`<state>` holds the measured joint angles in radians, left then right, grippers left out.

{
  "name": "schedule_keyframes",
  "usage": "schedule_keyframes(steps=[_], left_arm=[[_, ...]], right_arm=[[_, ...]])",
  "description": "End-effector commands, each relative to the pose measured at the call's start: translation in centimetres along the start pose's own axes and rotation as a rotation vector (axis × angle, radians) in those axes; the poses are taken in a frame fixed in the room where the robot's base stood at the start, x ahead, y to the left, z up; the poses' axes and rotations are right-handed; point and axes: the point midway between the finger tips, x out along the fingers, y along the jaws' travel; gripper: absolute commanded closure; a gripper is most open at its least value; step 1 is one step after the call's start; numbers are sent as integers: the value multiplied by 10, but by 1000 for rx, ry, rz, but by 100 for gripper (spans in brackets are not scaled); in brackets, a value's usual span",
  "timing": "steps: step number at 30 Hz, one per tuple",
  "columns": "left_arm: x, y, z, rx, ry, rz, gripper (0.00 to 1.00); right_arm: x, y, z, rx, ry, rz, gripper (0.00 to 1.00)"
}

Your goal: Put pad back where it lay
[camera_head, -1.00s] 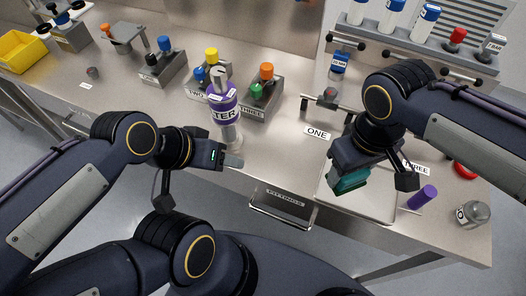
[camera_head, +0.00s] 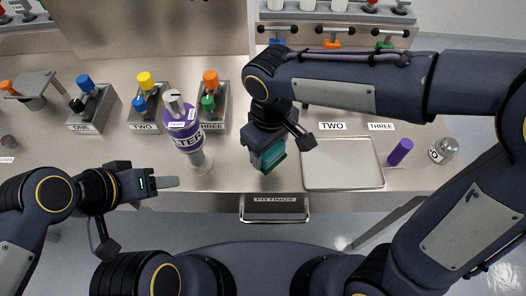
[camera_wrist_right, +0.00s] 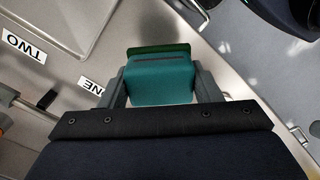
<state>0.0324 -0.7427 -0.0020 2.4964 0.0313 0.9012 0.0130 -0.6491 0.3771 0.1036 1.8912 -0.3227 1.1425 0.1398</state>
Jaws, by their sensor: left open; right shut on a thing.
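The pad (camera_head: 273,158), a teal block with a dark green face, is held in my right gripper (camera_head: 268,152) above the bench's front edge, left of the shallow metal tray (camera_head: 343,184). In the right wrist view, the pad (camera_wrist_right: 160,80) sits between both fingers of the right gripper (camera_wrist_right: 162,92). My left gripper (camera_head: 166,183) is at the left, beside the clear cylinder with a purple "TER" band (camera_head: 186,132). Its jaws look narrow from this angle and hold nothing visible.
Valve blocks labelled ONE (camera_head: 92,108), TWO (camera_head: 150,105) and THREE (camera_head: 213,105) stand behind. A purple cylinder (camera_head: 399,152) and a small jar (camera_head: 443,150) are right of the tray. The FITTINGS drawer (camera_head: 275,207) is below the front edge. The tray looks empty.

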Motion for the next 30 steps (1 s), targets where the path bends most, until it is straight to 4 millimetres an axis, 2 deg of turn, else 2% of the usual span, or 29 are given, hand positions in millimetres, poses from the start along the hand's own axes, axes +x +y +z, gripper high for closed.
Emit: schedule_keyframes(steps=[3, 10, 15, 28, 29, 30], left_arm=[[-2, 1, -1, 0, 0, 0, 48], [-2, 1, -1, 0, 0, 0, 48], [-2, 1, -1, 0, 0, 0, 48], [2, -1, 1, 0, 0, 0, 48], [2, -1, 1, 0, 0, 0, 48], [1, 0, 0, 0, 0, 0, 48]], right_arm=[[15, 3, -12, 0, -2, -1, 67], [33, 7, -25, 0, -2, 0, 67], [56, 7, -23, -1, -2, 0, 67], [64, 6, -24, 0, 1, 0, 67], [64, 6, -24, 0, 1, 0, 41], [63, 6, -24, 0, 1, 0, 36]])
